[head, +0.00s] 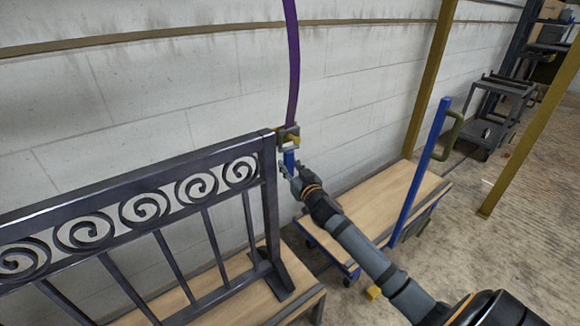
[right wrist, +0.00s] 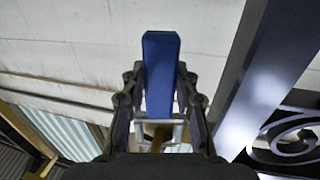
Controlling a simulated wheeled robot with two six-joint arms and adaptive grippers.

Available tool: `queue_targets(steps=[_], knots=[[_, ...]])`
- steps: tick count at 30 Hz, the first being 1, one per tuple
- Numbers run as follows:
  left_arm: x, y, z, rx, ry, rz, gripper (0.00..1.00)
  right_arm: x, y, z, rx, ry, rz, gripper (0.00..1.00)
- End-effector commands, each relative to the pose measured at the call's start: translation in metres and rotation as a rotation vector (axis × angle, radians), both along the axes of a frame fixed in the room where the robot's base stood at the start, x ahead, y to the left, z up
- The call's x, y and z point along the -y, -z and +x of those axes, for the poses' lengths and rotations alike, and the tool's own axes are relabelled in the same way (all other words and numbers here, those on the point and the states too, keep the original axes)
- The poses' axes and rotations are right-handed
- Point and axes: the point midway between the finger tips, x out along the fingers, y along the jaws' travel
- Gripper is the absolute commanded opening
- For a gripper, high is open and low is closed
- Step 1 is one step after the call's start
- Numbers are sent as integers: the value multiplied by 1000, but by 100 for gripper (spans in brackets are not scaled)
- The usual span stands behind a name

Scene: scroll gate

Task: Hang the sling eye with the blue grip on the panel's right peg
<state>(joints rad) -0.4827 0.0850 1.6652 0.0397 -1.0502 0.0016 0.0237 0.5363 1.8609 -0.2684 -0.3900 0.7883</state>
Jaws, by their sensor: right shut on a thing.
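The dark metal panel (head: 140,200) with its scroll band stands upright at the left of the head view. At the top of its right post is a small yellow peg (head: 293,139). A purple sling (head: 292,65) hangs from above to a pale, squared sling eye (head: 281,132) at this peg. I cannot tell whether the eye is around the peg or beside it. The blue grip (head: 289,160) is below the eye. My right gripper (head: 291,172) is shut on it. In the right wrist view the grip (right wrist: 161,75) is between the fingers (right wrist: 160,100). My left gripper is not in view.
The panel stands on a wooden-topped platform (head: 255,268). A cart (head: 385,200) with a wooden deck and blue post is on the right. Yellow posts (head: 430,80) and a dark trolley (head: 495,110) are farther back. A white block wall (head: 190,100) is close behind.

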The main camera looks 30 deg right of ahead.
Motion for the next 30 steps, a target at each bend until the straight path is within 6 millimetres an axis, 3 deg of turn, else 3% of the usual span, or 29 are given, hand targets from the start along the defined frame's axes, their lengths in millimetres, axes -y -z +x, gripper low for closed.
queue_targets(steps=[7,8,13,20,23,30], knots=[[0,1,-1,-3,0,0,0,0,0,0,-1,1,0,0],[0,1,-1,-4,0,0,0,0,0,0,-1,1,0,32],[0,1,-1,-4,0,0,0,0,0,0,-1,1,0,55],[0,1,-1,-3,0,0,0,0,0,0,-1,0,0,55],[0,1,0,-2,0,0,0,0,1,0,-2,1,0,68],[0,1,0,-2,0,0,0,0,1,0,-1,0,0,68]])
